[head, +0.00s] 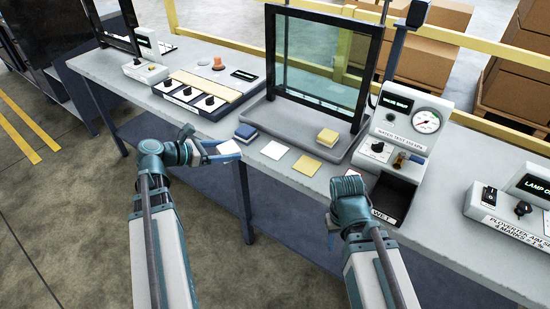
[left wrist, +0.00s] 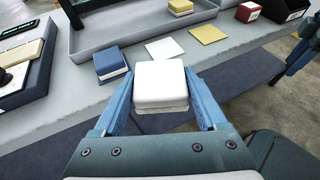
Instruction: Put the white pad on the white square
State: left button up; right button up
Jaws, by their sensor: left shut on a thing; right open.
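The white pad (left wrist: 161,80) is a thick block with rounded edges. My left gripper (head: 216,153) is shut on it, one blue finger on each side. In the head view the pad (head: 229,148) is held near the bench's front edge, left of the white square. The flat white square (head: 274,150) lies bare on the bench; in the left wrist view it (left wrist: 164,49) shows just beyond the pad, apart from it. My right gripper (head: 333,222) is by the bench's front edge at the right, mostly hidden by its own wrist; it is open.
A yellow square (head: 306,165) lies right of the white one. A red pad (left wrist: 248,11) and a dark bin (head: 390,197) are further right.

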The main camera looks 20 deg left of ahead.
pick_arm(q)
jog(key=b, duration=0.1)
send_over(274, 151)
jog(key=shift+s+a+f, duration=0.3)
jog(key=shift+a+f, duration=0.15)
jog(key=shift+f, duration=0.25)
jog(key=f+b, duration=0.4)
jog(key=shift+w+d, duration=0.35)
jog(key=shift+r, duration=0.2)
jog(key=shift+f, duration=0.1)
